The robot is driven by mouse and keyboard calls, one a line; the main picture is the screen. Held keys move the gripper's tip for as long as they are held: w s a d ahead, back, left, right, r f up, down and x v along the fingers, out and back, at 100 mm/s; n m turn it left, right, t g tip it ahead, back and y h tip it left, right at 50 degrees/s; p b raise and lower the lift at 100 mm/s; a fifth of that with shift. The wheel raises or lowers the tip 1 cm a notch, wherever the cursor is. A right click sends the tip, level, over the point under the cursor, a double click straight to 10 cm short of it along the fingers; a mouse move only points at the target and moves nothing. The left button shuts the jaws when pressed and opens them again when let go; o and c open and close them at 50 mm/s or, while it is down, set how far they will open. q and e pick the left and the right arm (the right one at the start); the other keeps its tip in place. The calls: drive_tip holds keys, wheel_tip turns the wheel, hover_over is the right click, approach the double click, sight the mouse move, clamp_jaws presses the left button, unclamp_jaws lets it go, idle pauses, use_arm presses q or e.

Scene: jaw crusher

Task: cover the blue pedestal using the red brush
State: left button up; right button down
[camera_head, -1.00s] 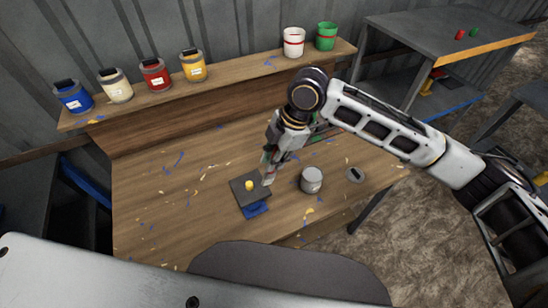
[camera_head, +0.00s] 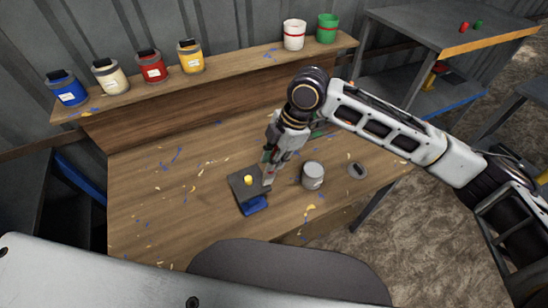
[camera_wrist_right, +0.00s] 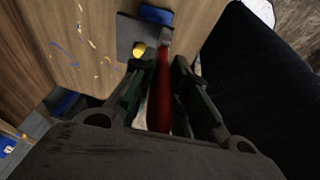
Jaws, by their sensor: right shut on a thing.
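In the head view a dark square plate (camera_head: 238,181) lies on the wooden bench with a small yellow piece (camera_head: 248,181) on it. A blue block (camera_head: 254,206), perhaps the blue pedestal, shows at the plate's near edge. It also shows in the right wrist view (camera_wrist_right: 157,14). My right gripper (camera_head: 268,178) points down beside the plate's right side. In the right wrist view it is shut on the red brush (camera_wrist_right: 161,98), whose far end reaches over the plate near the yellow piece. I cannot tell whether the brush touches anything. My left gripper is out of view.
A grey can (camera_head: 312,176) and a round lid (camera_head: 357,171) sit right of the plate. The bench (camera_head: 150,225) is largely clear at left, with paint flecks. Several paint cans, including a blue one (camera_head: 67,88), stand on the back shelf. A metal table (camera_head: 440,30) stands at upper right.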

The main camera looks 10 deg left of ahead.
drive_tip(key=shift+f, duration=0.5)
idle(1.1)
drive_tip(key=shift+s, duration=0.1)
drive_tip(key=s+a+p, duration=0.1)
drive_tip(key=a+p, duration=0.1)
drive_tip(key=shift+s+a, duration=0.3)
drive_tip(key=shift+s, duration=0.1)
drive_tip(key=shift+a, duration=0.1)
idle(0.5)
drive_tip(key=shift+s+a+p, duration=0.95)
drive_tip(key=shift+a+p, duration=0.05)
drive_tip(key=shift+a, duration=0.2)
drive_tip(key=shift+s, duration=0.1)
